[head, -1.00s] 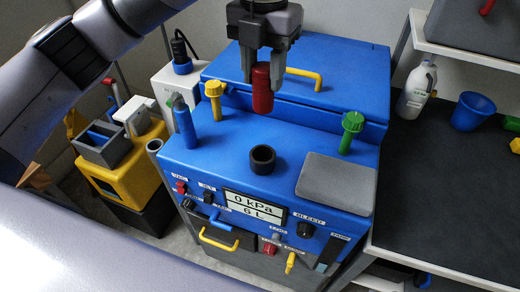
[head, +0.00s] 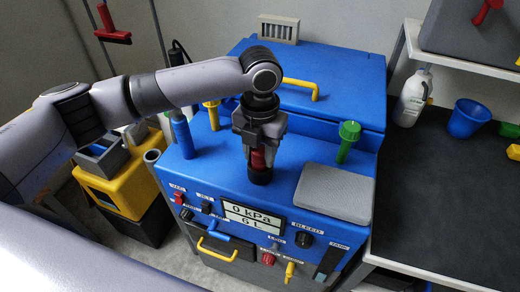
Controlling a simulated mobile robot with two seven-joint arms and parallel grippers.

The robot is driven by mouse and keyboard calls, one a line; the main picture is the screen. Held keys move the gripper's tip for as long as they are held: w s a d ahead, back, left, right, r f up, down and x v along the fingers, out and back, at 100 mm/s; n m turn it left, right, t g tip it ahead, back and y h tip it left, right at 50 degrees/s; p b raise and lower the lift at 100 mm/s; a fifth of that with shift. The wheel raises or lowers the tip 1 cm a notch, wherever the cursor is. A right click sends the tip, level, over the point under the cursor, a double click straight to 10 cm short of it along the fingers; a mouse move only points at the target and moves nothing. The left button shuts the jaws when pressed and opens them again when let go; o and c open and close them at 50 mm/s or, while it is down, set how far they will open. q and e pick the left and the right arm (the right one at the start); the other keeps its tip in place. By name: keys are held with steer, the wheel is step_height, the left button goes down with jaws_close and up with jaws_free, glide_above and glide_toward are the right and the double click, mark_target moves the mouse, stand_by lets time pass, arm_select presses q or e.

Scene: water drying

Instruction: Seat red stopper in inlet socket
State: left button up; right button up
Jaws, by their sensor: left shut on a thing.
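The red stopper (head: 258,158) is upright between the fingers of my left gripper (head: 258,155), which is shut on it. The black ring of the inlet socket (head: 260,174) on top of the blue machine (head: 215,165) is directly below the stopper. The stopper's lower end meets the socket's mouth in the head view; how deep it sits is hidden by the fingers and the ring. My right gripper is not in view.
A green-capped valve (head: 348,135) and a grey pad (head: 335,192) are right of the socket. A yellow-capped valve (head: 212,112) and a blue cylinder (head: 182,135) stand to the left. The display (head: 252,214) reads 0 kPa and 6 L. A dark bench (head: 440,200) is at the right.

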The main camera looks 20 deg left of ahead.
arm_select(q)
steer(key=o, duration=1.1)
steer(key=shift+f, duration=0.1)
step_height(320, 180, up, 12)
steer(key=shift+r, duration=0.2)
steer(key=shift+f, duration=0.1)
